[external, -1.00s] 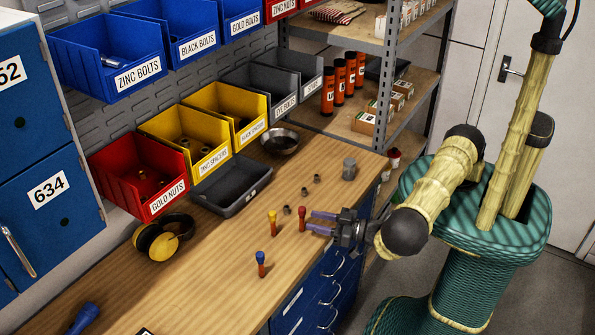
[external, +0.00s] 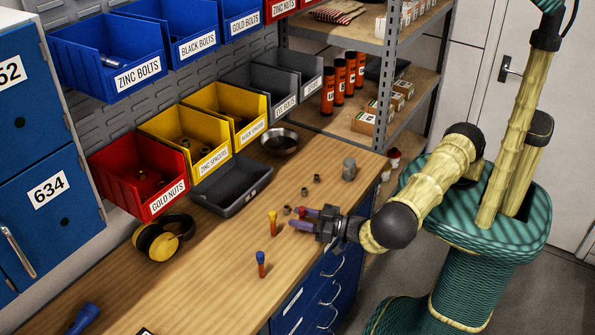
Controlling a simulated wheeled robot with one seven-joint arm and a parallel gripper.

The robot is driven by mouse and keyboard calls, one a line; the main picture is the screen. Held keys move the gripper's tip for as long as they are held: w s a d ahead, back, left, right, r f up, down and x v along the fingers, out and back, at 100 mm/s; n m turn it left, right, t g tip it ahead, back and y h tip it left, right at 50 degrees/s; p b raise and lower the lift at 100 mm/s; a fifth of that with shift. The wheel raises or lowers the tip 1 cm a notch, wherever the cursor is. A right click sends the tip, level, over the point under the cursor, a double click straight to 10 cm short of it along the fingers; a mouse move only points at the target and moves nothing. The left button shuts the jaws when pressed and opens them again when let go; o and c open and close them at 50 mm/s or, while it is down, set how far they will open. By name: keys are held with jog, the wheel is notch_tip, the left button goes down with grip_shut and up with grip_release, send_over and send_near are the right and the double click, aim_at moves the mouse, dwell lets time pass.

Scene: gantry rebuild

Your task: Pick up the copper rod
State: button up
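Three small upright rods with copper-orange bodies and coloured tops stand on the wooden bench: a blue-topped rod (external: 261,265), a yellow-topped rod (external: 273,224) and a red-topped rod (external: 302,210). I cannot tell which one the task calls the copper rod. My gripper (external: 300,218) reaches in from the right, low over the bench, with its two purple fingers apart. The fingers are at the red-topped rod and hide most of its body. The red top shows by the far finger. Whether the fingers touch the rod is not clear.
Small dark nuts (external: 317,178) and a grey cylinder (external: 349,168) stand behind my gripper. A grey tray (external: 232,207), a metal bowl (external: 279,142) and yellow ear defenders (external: 160,243) lie on the bench (external: 190,290). Labelled bins line the back. The bench front is mostly clear.

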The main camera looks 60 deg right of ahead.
jog(key=shift+c, duration=0.2)
grip_shut()
jog(key=shift+r, duration=0.15)
notch_tip(320, 180, up, 10)
jog(key=shift+f+b, duration=0.1)
jog(key=shift+b, duration=0.85)
